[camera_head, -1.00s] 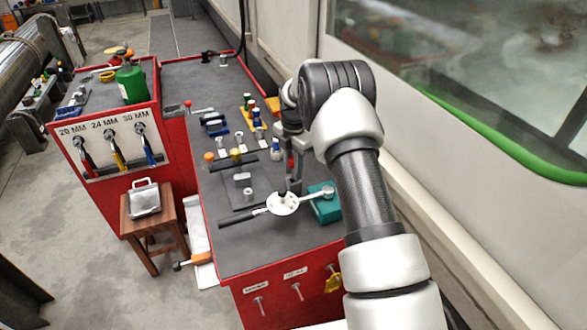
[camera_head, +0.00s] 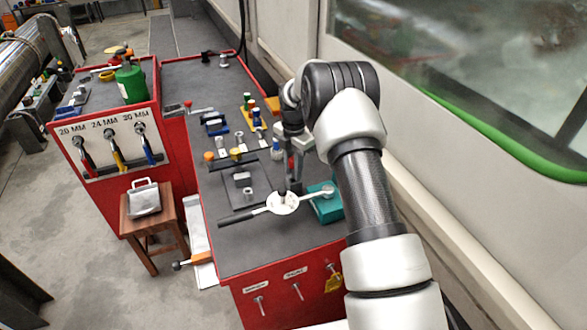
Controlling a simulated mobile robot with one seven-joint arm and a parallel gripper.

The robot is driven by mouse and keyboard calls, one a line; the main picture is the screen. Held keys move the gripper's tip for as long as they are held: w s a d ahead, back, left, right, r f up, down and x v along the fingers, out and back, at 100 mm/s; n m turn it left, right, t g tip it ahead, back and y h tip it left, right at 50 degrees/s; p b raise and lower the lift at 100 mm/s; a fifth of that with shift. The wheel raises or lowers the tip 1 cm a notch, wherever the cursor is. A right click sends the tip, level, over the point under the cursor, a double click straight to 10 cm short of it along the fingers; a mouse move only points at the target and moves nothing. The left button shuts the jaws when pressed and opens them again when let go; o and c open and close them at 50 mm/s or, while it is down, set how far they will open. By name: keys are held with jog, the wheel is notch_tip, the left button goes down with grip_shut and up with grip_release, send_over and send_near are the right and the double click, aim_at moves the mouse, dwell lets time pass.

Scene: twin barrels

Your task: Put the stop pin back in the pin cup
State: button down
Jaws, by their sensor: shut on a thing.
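My gripper (camera_head: 294,184) points down over the right part of the dark bench top (camera_head: 232,262), just behind a round white plate (camera_head: 283,203) with a black handle to its left and a pale arm to its right. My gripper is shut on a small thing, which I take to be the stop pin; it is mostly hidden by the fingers. A small light cup-like piece (camera_head: 248,194) stands on a dark plate to the left; I cannot tell whether it is the pin cup.
A teal block (camera_head: 328,211) sits right of the white plate. A wooden stool (camera_head: 150,225) stands left of the bench. A machine wall and window are close on the right.

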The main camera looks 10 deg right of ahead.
aim_at(293, 158)
jog(key=shift+f+b, duration=0.45)
jog(key=shift+f, duration=0.35)
jog(key=c, duration=1.7)
grip_release()
jog(key=o, duration=0.3)
jog(key=shift+s, duration=0.1)
jog(key=shift+f, duration=0.1)
notch_tip(293, 158, up, 18)
jog(key=shift+p, duration=0.95)
